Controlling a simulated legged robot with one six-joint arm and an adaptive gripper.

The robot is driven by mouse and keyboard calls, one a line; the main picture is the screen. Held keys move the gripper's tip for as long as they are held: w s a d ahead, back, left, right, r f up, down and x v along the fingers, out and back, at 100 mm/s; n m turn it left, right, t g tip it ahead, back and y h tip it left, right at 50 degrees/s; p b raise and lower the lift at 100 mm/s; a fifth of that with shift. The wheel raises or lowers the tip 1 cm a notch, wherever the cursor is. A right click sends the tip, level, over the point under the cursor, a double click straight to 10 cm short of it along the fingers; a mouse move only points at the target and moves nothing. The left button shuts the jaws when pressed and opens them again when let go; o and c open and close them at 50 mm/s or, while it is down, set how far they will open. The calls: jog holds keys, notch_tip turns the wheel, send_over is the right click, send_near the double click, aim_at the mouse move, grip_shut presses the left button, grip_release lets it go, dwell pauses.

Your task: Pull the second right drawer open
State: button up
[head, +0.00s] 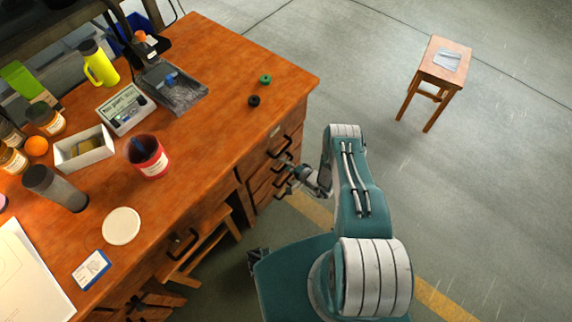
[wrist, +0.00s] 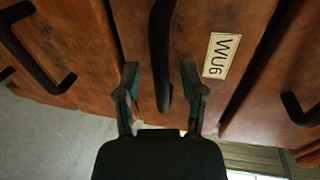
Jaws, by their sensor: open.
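The wooden desk's right drawer stack (head: 268,180) shows in the head view, with several black handles on its front. My gripper (head: 289,180) is at this stack, and its fingers are small and partly hidden there. In the wrist view my gripper (wrist: 160,78) is open, with one finger on each side of a black bar handle (wrist: 161,40). The fingers are apart from the handle. That handle is on a wooden drawer front (wrist: 215,25) with a white label (wrist: 221,55) that seems to read WU6. The drawer looks shut. I cannot tell for certain which drawer in the stack it is.
Neighbouring drawers show a left handle (wrist: 38,62) and a right handle (wrist: 300,110). The desk top (head: 205,195) holds a red cup (head: 146,157), a yellow bottle (head: 98,63) and other items. A small stool (head: 432,75) stands far off. The floor (head: 470,180) to the right is clear.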

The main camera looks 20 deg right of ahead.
jog(key=shift+c, duration=0.2)
grip_shut()
jog(key=shift+s, duration=0.1)
jog(key=f+v, duration=0.3)
jog(key=v, duration=1.1)
jog(key=s+f+v, duration=0.1)
jog(key=f+v, duration=0.2)
jog(key=v, duration=1.1)
jog(key=shift+d, duration=0.4)
jog(key=shift+s, duration=0.15)
jog(key=shift+o, duration=0.2)
grip_release()
jog(key=shift+d+r, duration=0.1)
jog(key=shift+d, duration=0.05)
